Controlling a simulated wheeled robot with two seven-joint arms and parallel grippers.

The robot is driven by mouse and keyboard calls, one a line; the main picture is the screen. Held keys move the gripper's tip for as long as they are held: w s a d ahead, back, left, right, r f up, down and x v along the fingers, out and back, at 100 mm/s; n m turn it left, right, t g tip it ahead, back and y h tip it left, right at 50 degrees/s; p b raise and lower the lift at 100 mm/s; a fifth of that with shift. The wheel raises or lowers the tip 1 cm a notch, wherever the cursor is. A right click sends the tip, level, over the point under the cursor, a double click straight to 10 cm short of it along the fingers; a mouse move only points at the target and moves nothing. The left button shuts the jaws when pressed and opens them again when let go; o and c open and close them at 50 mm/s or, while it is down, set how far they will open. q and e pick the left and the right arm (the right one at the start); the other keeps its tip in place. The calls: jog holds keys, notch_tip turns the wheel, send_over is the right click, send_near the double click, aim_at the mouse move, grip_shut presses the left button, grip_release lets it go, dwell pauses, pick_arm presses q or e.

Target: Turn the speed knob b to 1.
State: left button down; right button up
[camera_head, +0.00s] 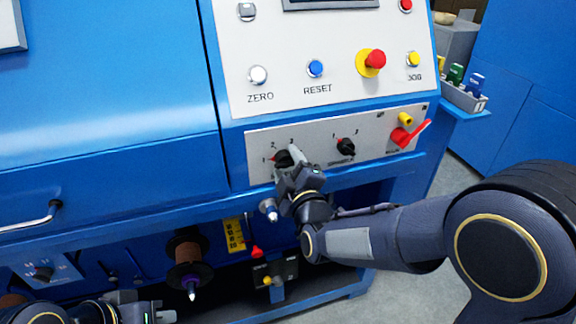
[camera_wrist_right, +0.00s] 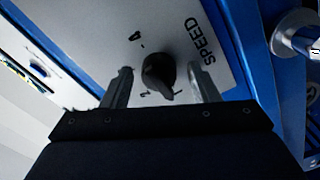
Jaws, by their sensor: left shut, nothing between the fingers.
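The lower control panel (camera_head: 317,150) carries two black knobs with number marks. The left knob (camera_head: 283,158) is partly covered by my right gripper (camera_head: 293,167), and its label is hidden in the head view. The right knob (camera_head: 346,148) has a small label beneath it that looks like SPEED B. In the right wrist view, a black knob (camera_wrist_right: 157,74) beside the word SPEED stands between the two separated fingers of my right gripper (camera_wrist_right: 162,88). Its pointer is toward the finger side, near small marks; any contact is unclear. My left gripper (camera_head: 145,310) is shut and empty at the bottom left.
A red lever (camera_head: 409,134) and a yellow button (camera_head: 405,119) are right of the knobs. Above are a RESET button (camera_head: 316,68), a ZERO button (camera_head: 258,75) and a red stop button (camera_head: 371,62). A spool (camera_head: 188,252) hangs below the panel.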

jog(key=v, duration=0.7)
jog(key=shift+s+d, duration=0.15)
jog(key=shift+s, duration=0.2)
jog(key=s+d+r+m+g+p, duration=0.4)
jog(key=s+d+m+g+p, duration=0.25)
jog(key=d+m, duration=0.35)
jog(key=s+d+m+g+h+p, duration=0.1)
jog(key=s+d+m+g+p, duration=0.1)
jog(key=s, duration=0.6)
jog(key=s+d+m+g+p, duration=0.3)
jog(key=s+d+m, duration=0.2)
jog(key=s, duration=0.3)
jog(key=shift+d+r+m+h, duration=0.3)
jog(key=shift+d+r+h, duration=0.1)
jog(key=shift+d, duration=0.15)
